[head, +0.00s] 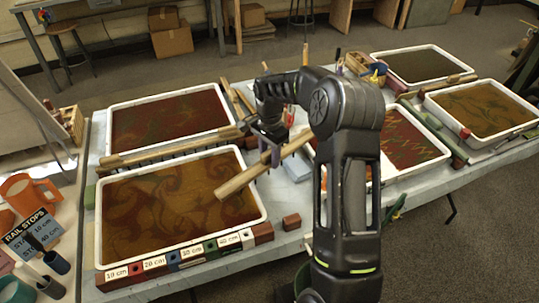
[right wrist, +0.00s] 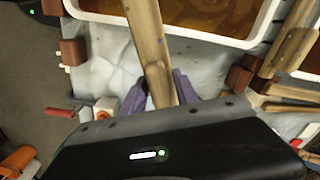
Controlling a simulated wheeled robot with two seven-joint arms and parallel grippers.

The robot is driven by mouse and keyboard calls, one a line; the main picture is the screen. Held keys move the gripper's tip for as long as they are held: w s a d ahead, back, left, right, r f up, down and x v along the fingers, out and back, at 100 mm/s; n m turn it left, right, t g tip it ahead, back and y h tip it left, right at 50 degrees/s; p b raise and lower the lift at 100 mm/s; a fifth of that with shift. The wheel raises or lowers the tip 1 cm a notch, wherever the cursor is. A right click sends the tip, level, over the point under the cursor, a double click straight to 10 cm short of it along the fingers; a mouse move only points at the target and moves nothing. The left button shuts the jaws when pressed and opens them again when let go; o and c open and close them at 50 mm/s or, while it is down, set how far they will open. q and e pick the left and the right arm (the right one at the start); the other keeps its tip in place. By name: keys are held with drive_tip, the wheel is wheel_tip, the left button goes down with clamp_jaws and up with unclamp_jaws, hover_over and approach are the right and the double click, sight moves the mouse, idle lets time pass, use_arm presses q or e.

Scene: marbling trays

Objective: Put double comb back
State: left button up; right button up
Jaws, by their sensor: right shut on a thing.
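My right gripper (head: 271,148) is shut on a long wooden bar, which I take to be the double comb (head: 236,183). The bar slants in the air, its near end over the right part of the front left tray (head: 262,210). In the right wrist view the double comb (right wrist: 149,38) runs up from between the purple-grey fingers (right wrist: 158,98). Its teeth cannot be made out. Another wooden comb (head: 170,152), with teeth along its edge, lies between the front left tray and the back left tray (head: 112,120). My left gripper is not in view.
Rail stops (head: 155,264) with centimetre labels line the front left tray's near edge. A loose reddish block (head: 291,222) sits right of them. More marbling trays stand to the right, including one with orange patterns (head: 428,100).

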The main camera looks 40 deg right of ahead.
drive_tip(key=shift+f, duration=0.1)
drive_tip(key=shift+f+b, duration=0.5)
drive_tip(key=o, duration=1.2)
drive_tip(key=shift+r+p, duration=0.55)
drive_tip(key=shift+r, duration=0.1)
wheel_tip(320, 180, up, 12)
drive_tip(key=shift+b, duration=0.6)
